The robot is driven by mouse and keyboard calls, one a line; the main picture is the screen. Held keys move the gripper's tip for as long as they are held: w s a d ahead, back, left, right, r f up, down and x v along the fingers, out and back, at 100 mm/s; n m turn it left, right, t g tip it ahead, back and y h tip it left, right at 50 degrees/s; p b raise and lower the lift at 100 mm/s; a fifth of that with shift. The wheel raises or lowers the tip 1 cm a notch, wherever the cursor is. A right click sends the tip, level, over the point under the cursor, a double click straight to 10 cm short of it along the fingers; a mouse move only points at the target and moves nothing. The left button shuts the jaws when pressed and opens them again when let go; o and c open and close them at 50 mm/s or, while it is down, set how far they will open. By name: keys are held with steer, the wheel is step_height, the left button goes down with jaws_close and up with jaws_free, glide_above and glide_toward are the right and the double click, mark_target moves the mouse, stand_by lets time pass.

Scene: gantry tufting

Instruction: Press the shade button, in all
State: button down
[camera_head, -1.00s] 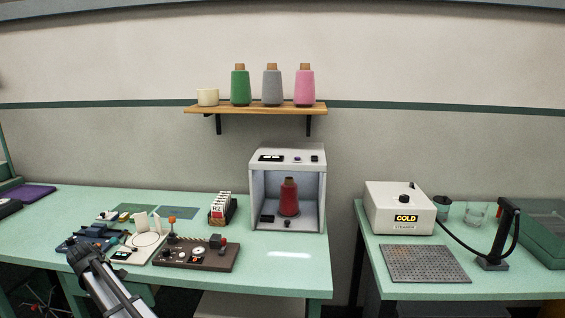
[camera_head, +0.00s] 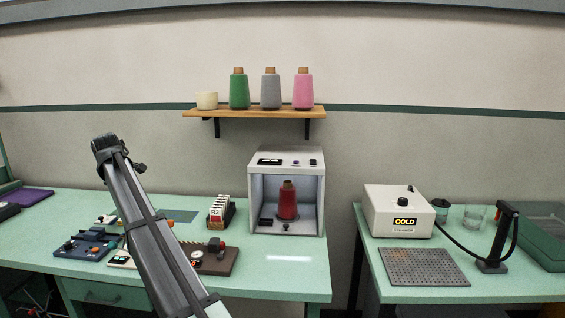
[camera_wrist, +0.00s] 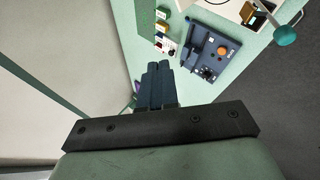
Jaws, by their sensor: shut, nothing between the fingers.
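A light grey booth (camera_head: 318,200) stands at the back of the left table, with a red cone of yarn (camera_head: 287,201) inside. Its top panel has a dark display (camera_head: 269,161), a small purplish button (camera_head: 295,162) and a dark control (camera_head: 313,162). Any labels are too small to read, so I cannot tell which is the shade button. My gripper (camera_wrist: 158,70) is shut and empty in the wrist view, apart from the booth, which is not in that view. In the head view my arm rises at the left; its fingertips cannot be made out.
A blue device (camera_wrist: 208,52) with an orange knob sits on the left table. A brown control box (camera_head: 218,262) and card rack (camera_head: 222,213) stand near the booth. A shelf (camera_head: 255,112) with several cones hangs above. A steamer (camera_head: 400,210) stands on the right table.

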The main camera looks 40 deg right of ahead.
steer(key=s+d+r+m, duration=0.1)
steer(key=s+d+r, duration=0.2)
steer(key=d, duration=1.2)
steer(key=s+d+r+m, duration=0.1)
steer(key=s+d+r, duration=0.2)
steer(key=d, duration=1.2)
steer(key=s+d+r+m+y, duration=0.1)
steer(key=s+d+r, duration=0.3)
steer(key=d, duration=1.2)
steer(key=shift+s+m, duration=0.5)
steer(key=shift+s, duration=1.85)
step_height(320, 180, up, 4)
steer(key=t, duration=0.1)
glide_above(297, 161)
steer(key=shift+s+f+m, duration=0.15)
steer(key=shift+s+m, duration=0.1)
steer(key=shift+m, duration=0.15)
steer(key=shift+a+f, duration=0.1)
steer(key=shift+f, duration=4.35)
steer(key=shift+f, duration=0.15)
steer(key=shift+f, duration=0.3)
